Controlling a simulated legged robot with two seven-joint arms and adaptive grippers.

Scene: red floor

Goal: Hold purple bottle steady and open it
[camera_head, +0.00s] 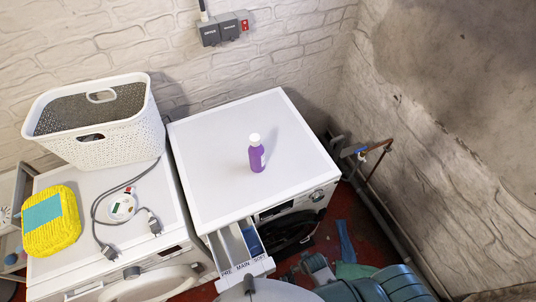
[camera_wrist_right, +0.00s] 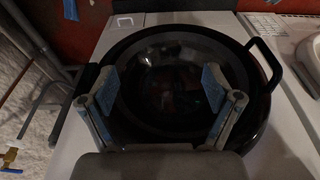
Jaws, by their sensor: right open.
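The purple bottle (camera_head: 257,156) with a white cap stands upright on the white top of the right-hand washing machine (camera_head: 220,140). The cap is on the bottle. My right gripper is low in front of this machine, below and apart from the bottle. In the right wrist view my right gripper (camera_wrist_right: 160,84) is open and empty, its two blue-padded fingers spread before the machine's dark round door (camera_wrist_right: 165,55). The bottle is not in the right wrist view. My left gripper is not in view.
The detergent drawer (camera_head: 238,250) is pulled out at the machine's front. On the left machine are a white basket (camera_head: 105,135), a yellow package (camera_head: 50,222) and a cable (camera_head: 100,205). A pipe with a valve (camera_head: 375,147) runs by the right wall. The top around the bottle is clear.

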